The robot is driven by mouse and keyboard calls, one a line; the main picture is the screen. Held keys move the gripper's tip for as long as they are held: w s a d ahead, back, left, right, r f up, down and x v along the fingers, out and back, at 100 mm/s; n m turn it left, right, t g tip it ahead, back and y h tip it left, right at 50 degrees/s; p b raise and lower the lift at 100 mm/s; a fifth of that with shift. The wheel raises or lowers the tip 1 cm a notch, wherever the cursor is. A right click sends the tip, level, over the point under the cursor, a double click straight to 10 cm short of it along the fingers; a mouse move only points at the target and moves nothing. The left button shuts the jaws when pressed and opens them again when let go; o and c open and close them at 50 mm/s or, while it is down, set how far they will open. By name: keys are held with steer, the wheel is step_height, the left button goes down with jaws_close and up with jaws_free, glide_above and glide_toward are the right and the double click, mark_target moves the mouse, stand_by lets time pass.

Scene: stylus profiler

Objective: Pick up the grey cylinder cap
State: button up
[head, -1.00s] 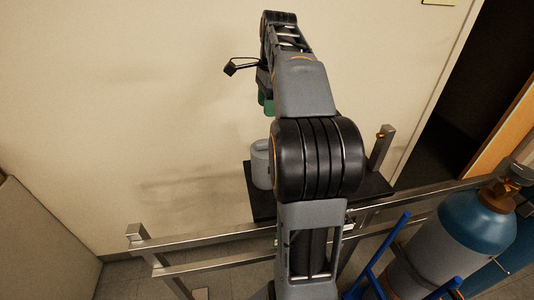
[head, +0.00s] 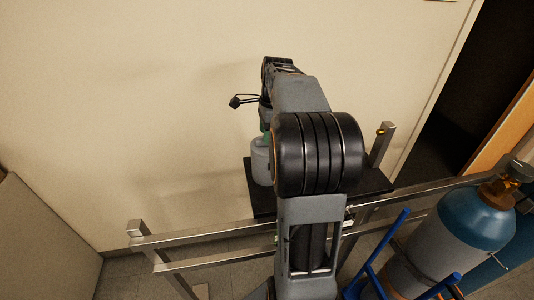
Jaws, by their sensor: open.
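The grey cylinder cap (head: 261,163) stands upright on a black shelf (head: 262,202), just left of my arm's large black joint, which hides its right side. My gripper (head: 266,134), with green fingers, is directly above the cap's top, pointing down. The fingertips are at or very near the top of the cap; I cannot tell whether they touch it. The gripper is open, and most of it is hidden behind my arm.
A metal rail frame (head: 200,236) runs in front of the shelf. A metal post (head: 382,145) stands at the shelf's right. A blue-topped gas cylinder (head: 478,222) with a blue cart frame is at the lower right. A plain wall is close behind.

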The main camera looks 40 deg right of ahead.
steer(key=shift+w+a+f, duration=0.1)
steer(key=shift+a+f, duration=0.05)
steer(key=shift+f, duration=0.95)
steer(key=shift+c, duration=0.2)
jaws_close()
steer(key=shift+r, duration=0.1)
stand_by(0.4)
